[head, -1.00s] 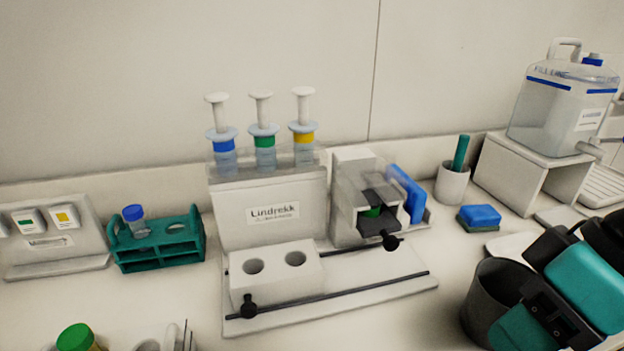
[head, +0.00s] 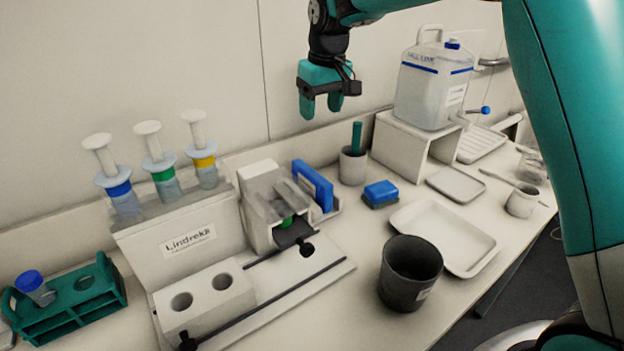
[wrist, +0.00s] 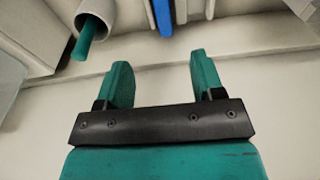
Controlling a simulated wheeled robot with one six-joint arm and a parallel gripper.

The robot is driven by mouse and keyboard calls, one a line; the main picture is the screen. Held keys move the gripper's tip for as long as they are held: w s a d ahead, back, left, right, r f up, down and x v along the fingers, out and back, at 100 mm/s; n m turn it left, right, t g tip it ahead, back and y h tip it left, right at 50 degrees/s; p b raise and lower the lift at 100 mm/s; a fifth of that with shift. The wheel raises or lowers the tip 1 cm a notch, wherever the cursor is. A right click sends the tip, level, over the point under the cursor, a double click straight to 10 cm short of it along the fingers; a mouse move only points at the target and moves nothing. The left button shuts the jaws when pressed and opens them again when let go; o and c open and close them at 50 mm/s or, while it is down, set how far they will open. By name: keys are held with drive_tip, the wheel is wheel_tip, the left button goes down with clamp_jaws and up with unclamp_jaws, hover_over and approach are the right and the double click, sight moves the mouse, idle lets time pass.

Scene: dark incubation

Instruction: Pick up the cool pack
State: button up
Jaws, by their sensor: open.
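The cool pack appears to be the blue slab (head: 313,186) standing on edge in a light holder at the right side of the Lindrekk device. In the wrist view a blue strip of it (wrist: 163,15) shows at the top edge, cut off by the frame. My gripper (head: 321,106) is open and empty, pointing down, well above the bench and near the back wall. It is above the slab and slightly right of it in the head view. In the wrist view the two teal fingers (wrist: 160,72) are apart with only pale surface between them.
A cup with a green stick (head: 352,167) stands right of the slab. A blue-and-green block (head: 380,193) lies nearby. The Lindrekk device (head: 188,242) with syringes is at left. A dark bin (head: 410,273), white tray (head: 468,240) and stand with a jug (head: 400,145) are at right.

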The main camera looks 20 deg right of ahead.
drive_tip(key=p, duration=0.3)
hover_over(311, 171)
drive_tip(key=s, duration=0.1)
drive_tip(key=f, duration=1.1)
drive_tip(key=shift+s+d+f, duration=0.2)
drive_tip(key=shift+d+f, duration=0.05)
drive_tip(key=shift+d, duration=0.15)
drive_tip(key=f, duration=0.1)
drive_tip(key=f+p, duration=0.1)
drive_tip(key=w+f+p, duration=0.1)
drive_tip(key=f, duration=0.1)
drive_tip(key=shift+a, duration=0.3)
drive_tip(key=shift+f, duration=0.65)
clamp_jaws()
